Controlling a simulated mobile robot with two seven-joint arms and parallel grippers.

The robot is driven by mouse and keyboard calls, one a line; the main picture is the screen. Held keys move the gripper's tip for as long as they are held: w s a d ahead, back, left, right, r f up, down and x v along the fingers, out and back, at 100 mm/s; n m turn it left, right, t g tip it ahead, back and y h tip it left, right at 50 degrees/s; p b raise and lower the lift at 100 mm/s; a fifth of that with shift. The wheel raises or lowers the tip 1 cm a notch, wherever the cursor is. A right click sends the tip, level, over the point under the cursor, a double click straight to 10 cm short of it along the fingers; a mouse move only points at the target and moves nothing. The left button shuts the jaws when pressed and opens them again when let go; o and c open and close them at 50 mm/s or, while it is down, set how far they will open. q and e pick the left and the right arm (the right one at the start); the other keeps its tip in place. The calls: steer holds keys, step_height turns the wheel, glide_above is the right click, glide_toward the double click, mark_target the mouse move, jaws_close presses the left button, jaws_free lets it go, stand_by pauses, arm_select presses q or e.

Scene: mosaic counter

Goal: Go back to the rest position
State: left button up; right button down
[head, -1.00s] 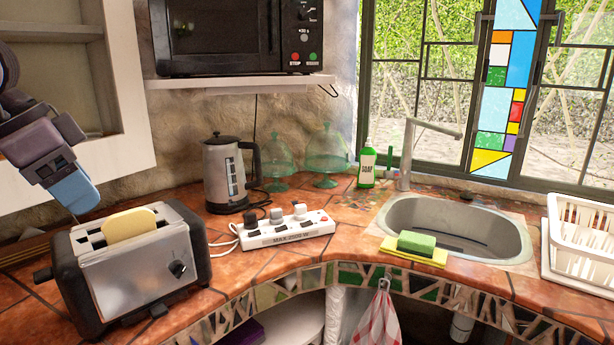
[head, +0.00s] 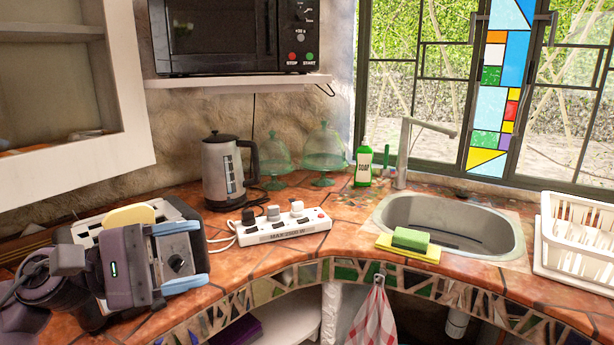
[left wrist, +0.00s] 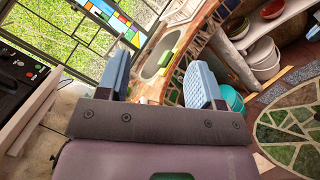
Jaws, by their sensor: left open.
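My left gripper (head: 203,252) is in front of the toaster (head: 190,212) at the lower left of the head view, hiding much of it. Its two blue fingers are spread apart with nothing between them. They also show wide apart in the left wrist view (left wrist: 160,78). A slice of bread (head: 128,216) sticks up from the toaster slot. I cannot tell how near the gripper is to the toaster's front.
A kettle (head: 222,172), a power strip (head: 285,230) with plugs and glass domes stand behind on the counter. The sink (head: 450,222), a green sponge (head: 411,239), a soap bottle (head: 364,166) and a white dish rack (head: 575,262) are to the right. A microwave (head: 215,35) sits on a shelf above.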

arm_select(q)
steer(key=s+a+f+m+t+y, duration=0.1)
steer(key=a+f+m+t+y, duration=0.6)
steer(key=f+m+y, duration=0.5)
steer(key=s+a+f+m+t+y, duration=0.1)
steer(key=a+f+m+t+y, duration=0.6)
steer(key=m, duration=0.9)
steer(key=s+a+f+n+g+y, duration=0.1)
steer(key=s+f+n+g+y, duration=0.2)
steer(key=s+f+n+g, duration=0.9)
steer(key=s+d+f+n+g+h, duration=0.1)
steer(key=s+f+n+g, duration=0.2)
steer(key=s, duration=0.5)
steer(key=s+d+f+n+g+h, duration=0.15)
steer(key=s+f+n, duration=0.25)
steer(key=s, duration=0.4)
steer(key=w+f+m+t+p, duration=0.1)
steer(key=w+f+t+p, duration=0.2)
steer(key=w+t, duration=0.6)
steer(key=shift+w+d+f, duration=0.25)
steer(key=shift+w+f, duration=0.1)
steer(key=shift+w, duration=0.55)
